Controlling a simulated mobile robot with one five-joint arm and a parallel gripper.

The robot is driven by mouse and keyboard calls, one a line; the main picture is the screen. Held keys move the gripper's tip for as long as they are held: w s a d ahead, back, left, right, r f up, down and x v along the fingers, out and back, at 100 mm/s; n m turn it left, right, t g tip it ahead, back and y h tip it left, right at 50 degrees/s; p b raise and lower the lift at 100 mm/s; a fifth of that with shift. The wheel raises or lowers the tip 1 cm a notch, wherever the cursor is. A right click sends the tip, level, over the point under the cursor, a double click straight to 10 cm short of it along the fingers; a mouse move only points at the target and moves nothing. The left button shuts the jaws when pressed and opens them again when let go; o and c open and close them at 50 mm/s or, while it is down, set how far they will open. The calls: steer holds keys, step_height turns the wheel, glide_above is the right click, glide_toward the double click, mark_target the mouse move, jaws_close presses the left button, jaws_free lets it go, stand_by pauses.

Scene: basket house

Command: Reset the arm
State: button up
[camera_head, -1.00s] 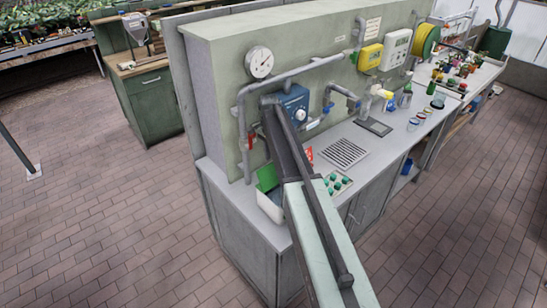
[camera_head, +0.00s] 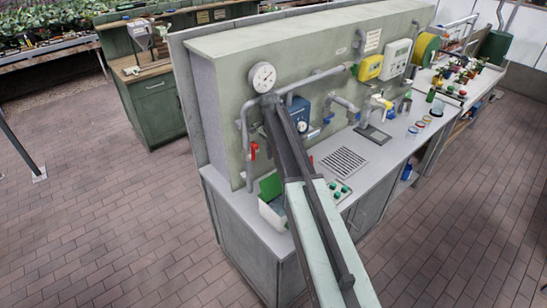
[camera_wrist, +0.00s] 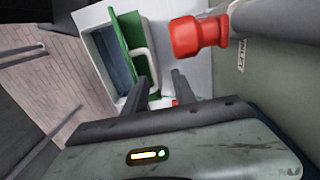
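My arm reaches from the bottom of the head view up to the green wall unit above the workbench. Its far end overlaps the grey pipe below the round gauge, and my gripper cannot be made out there. In the wrist view, the two dark fingers of my gripper (camera_wrist: 161,80) stand apart with nothing visible held between them. Beyond them lies a white box with a green lid (camera_wrist: 130,30). A red valve handle (camera_wrist: 198,38) shows large to the right of the fingers. I cannot tell whether anything touches them.
The grey workbench (camera_head: 240,208) carries the open box with the green lid (camera_head: 270,187), a panel with green buttons (camera_head: 341,190) and a drain grille (camera_head: 343,161). The gauge (camera_head: 263,77), pipes and blue device (camera_head: 300,112) are close to my arm. The brick floor (camera_head: 110,220) on the left is clear.

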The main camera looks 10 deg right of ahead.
steer(key=shift+r, duration=0.95)
steer(key=s+a+n+t, duration=0.3)
steer(key=s+n, duration=1)
steer(key=s, duration=1.3)
step_height(320, 180, down, 16)
steer(key=s+g+b, duration=0.2)
steer(key=b, duration=1.3)
steer(key=shift+a, duration=0.3)
